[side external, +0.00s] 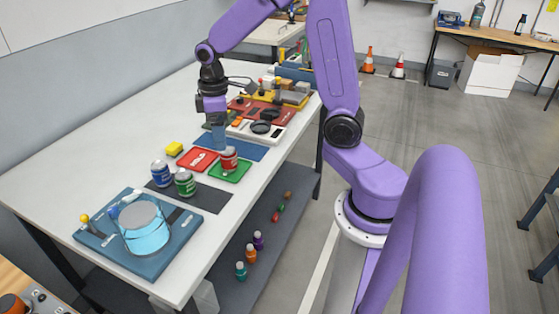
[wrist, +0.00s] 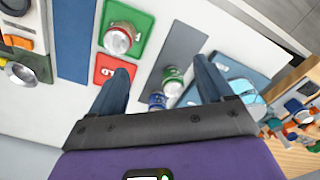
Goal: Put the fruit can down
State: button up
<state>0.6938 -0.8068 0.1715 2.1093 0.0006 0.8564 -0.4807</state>
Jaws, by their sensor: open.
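A red-labelled can (side external: 229,158) stands upright on the green tray (side external: 243,172); I cannot read its label to confirm it is the fruit can. In the wrist view the red can (wrist: 118,40) shows beyond the left finger, on the green tray (wrist: 142,20). My gripper (side external: 219,147) is open and empty, just above and beside the red can, pointing down. In the wrist view the open fingers (wrist: 162,84) have no can gripped between them. A blue can (side external: 160,173) and a green can (side external: 185,183) stand on the dark mat (side external: 215,198).
A red tray (side external: 197,159) with white lettering lies next to the green tray. A blue board with a clear container (side external: 143,230) fills the near end. A blue mat (side external: 240,149) lies bare beyond the trays.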

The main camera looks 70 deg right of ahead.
jog(key=s+a+r+n, duration=0.1)
jog(key=s+a+n, duration=0.2)
jog(key=s, duration=0.8)
jog(key=s+a+r+n, duration=0.1)
jog(key=s+a+n, duration=0.1)
jog(key=s+a, duration=0.5)
jog(key=s, duration=0.5)
jog(key=shift+s+a+r+n, duration=0.15)
jog(key=shift+s+a+n, duration=0.15)
jog(key=shift+n, duration=0.1)
